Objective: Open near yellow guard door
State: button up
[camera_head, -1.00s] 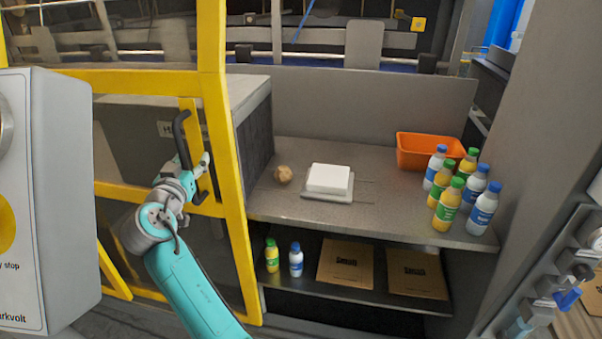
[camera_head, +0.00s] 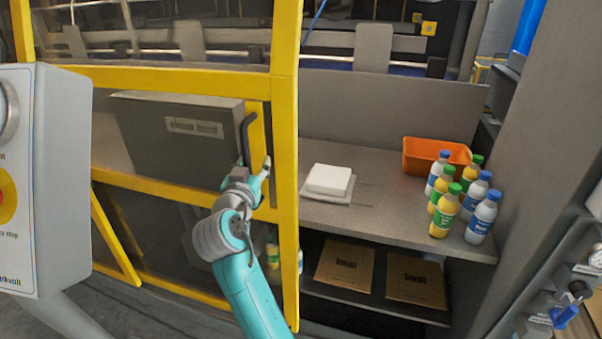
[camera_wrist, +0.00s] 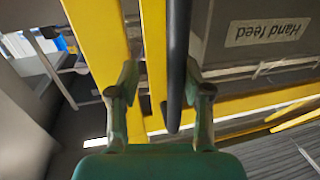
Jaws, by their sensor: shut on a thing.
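The near yellow guard door (camera_head: 285,130) is a yellow frame with clear panels, left of centre in the head view. A black bar handle (camera_head: 246,138) stands on its inner yellow upright. My gripper (camera_head: 254,178) is at the lower part of this handle and shut on it. In the wrist view the dark handle (camera_wrist: 178,60) runs between the two fingers of my gripper (camera_wrist: 164,88), beside yellow frame bars. The exact finger contact is partly hidden in the head view.
A grey counter (camera_head: 385,215) right of the door holds a white block (camera_head: 328,179), an orange bin (camera_head: 436,156) and several bottles. Brown cartons (camera_head: 345,263) lie on the shelf below. A grey stop-button box (camera_head: 62,180) stands close on the left. A "Hand feed" box (camera_wrist: 268,30) shows behind the door.

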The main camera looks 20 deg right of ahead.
jog(key=s+d, duration=0.6)
jog(key=d, duration=0.2)
jog(key=shift+d, duration=0.25)
jog(key=shift+s, duration=0.1)
